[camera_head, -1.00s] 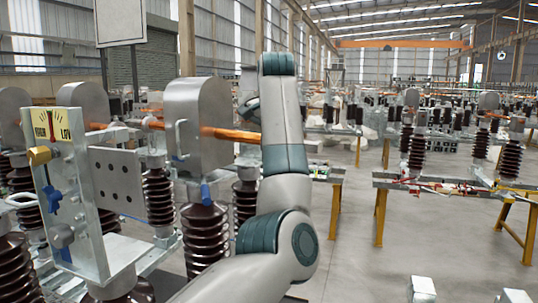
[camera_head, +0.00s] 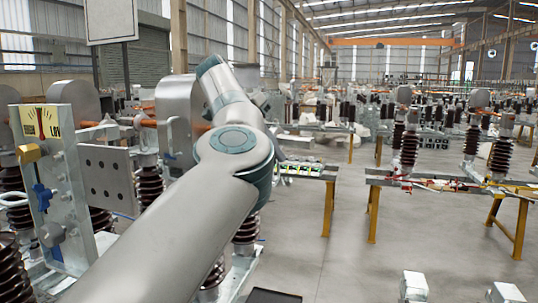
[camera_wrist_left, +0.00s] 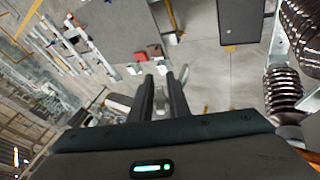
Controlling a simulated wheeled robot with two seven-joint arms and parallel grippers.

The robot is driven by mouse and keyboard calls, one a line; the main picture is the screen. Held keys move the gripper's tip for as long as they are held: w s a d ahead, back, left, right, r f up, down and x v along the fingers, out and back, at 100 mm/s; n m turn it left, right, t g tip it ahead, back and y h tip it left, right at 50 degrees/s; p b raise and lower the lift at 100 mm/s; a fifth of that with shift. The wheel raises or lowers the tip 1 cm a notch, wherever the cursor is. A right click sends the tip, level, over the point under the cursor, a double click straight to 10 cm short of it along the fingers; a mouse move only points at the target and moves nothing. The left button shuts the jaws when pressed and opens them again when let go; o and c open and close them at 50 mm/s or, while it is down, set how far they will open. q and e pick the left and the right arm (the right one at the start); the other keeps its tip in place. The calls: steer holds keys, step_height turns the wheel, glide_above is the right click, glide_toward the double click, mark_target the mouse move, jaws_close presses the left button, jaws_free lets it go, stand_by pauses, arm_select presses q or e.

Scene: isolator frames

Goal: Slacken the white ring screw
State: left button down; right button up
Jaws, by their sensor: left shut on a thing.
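My left arm crosses the middle of the head view; its gripper is mostly hidden there behind the arm links. In the left wrist view the left gripper (camera_wrist_left: 162,82) has two dark fingers close together. A small pale piece (camera_wrist_left: 160,98) shows between them; it may be the white ring screw, but it is too small to tell. A whitish ring-shaped part (camera_head: 14,200) sits at the far left of the head view, well apart from this gripper. My right gripper is not in view.
A metal plate stand with a yellow label (camera_head: 45,124) and blue knob (camera_head: 42,196) stands at left, beside brown insulators. A grey metal housing (camera_head: 176,112) is partly behind my arm. Yellow-legged benches (camera_head: 327,208) stand beyond.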

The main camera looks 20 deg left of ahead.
arm_select(q)
steer(key=shift+s+d+r+n+g+h+b, duration=0.1)
steer(key=shift+d+r+n+g+h+b, duration=0.15)
steer(key=shift+h+b, duration=0.7)
steer(key=shift+s+d+r+n+g+h+b, duration=0.1)
steer(key=shift+d+r+n+g+h+b, duration=0.25)
steer(key=shift+h, duration=0.95)
steer(key=shift+d+n+h+b, duration=0.1)
steer(key=shift+n+h+b, duration=0.1)
steer(key=shift+h+b, duration=0.8)
steer(key=c, duration=1.8)
jaws_free()
steer(key=shift+h, duration=0.25)
steer(key=shift+r+p, duration=0.1)
steer(key=shift+p, duration=0.2)
